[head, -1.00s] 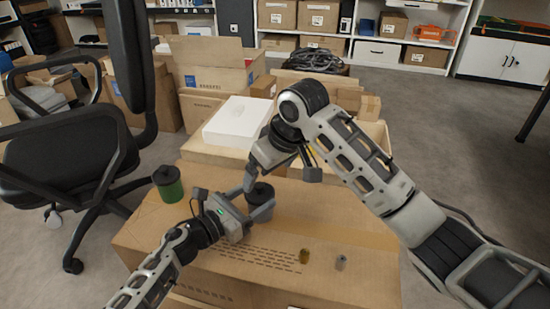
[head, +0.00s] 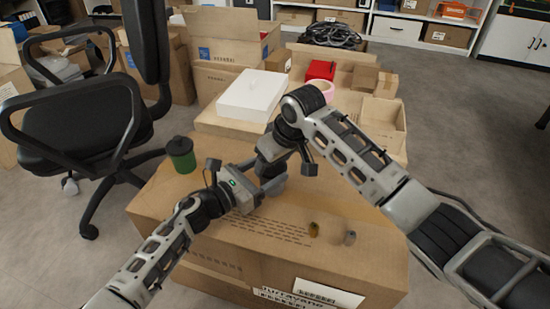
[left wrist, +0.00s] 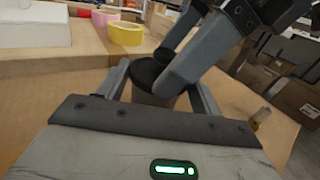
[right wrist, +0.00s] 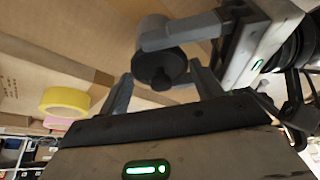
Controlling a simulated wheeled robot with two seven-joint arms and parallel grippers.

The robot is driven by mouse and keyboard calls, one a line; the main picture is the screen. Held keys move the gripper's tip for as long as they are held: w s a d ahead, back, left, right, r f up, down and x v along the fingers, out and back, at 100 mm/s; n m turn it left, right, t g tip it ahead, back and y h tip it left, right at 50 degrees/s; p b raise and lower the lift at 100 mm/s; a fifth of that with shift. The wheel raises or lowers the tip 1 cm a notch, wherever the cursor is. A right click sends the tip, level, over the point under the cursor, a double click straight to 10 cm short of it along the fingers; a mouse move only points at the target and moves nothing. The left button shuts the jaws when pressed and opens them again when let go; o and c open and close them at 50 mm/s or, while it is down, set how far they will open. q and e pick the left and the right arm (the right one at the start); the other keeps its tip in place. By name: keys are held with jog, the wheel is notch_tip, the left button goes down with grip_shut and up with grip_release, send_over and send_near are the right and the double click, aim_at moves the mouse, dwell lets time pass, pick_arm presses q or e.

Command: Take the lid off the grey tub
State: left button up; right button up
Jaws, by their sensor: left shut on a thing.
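The grey tub (right wrist: 152,30) has a round dark lid with a knob (right wrist: 160,70). My left gripper (head: 268,184) is shut around the tub's body, its fingers to either side of it in the right wrist view. The tub's body (left wrist: 155,98) and dark lid (left wrist: 150,74) also show in the left wrist view. My right gripper (right wrist: 162,72) is open, one finger to each side of the lid, with a gap visible beside it. In the head view the two grippers (head: 272,170) hide most of the tub.
A green tub with a dark lid (head: 181,155) stands at the carton's left edge. Behind are a white box (head: 252,95), a red box (head: 320,70) and pink tape (head: 326,90). An office chair (head: 75,125) is left.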

jog(key=shift+r, duration=0.15)
jog(key=shift+c, duration=0.4)
pick_arm(q)
jog(key=shift+f, duration=0.1)
pick_arm(e)
jog(key=shift+r, duration=0.55)
pick_arm(q)
jog(key=shift+a+f, duration=0.2)
jog(key=shift+f, duration=0.05)
pick_arm(e)
jog(key=shift+a+r, duration=0.2)
jog(key=shift+r, duration=0.45)
pick_arm(q)
jog(key=shift+s, duration=0.1)
pick_arm(e)
grip_shut()
pick_arm(q)
jog(key=shift+d+r, duration=0.1)
jog(key=shift+d, duration=0.05)
pick_arm(e)
jog(key=shift+d+r+g+y, duration=0.1)
jog(key=shift+g+y, duration=0.2)
jog(key=shift+y, duration=0.2)
jog(key=shift+r, duration=0.15)
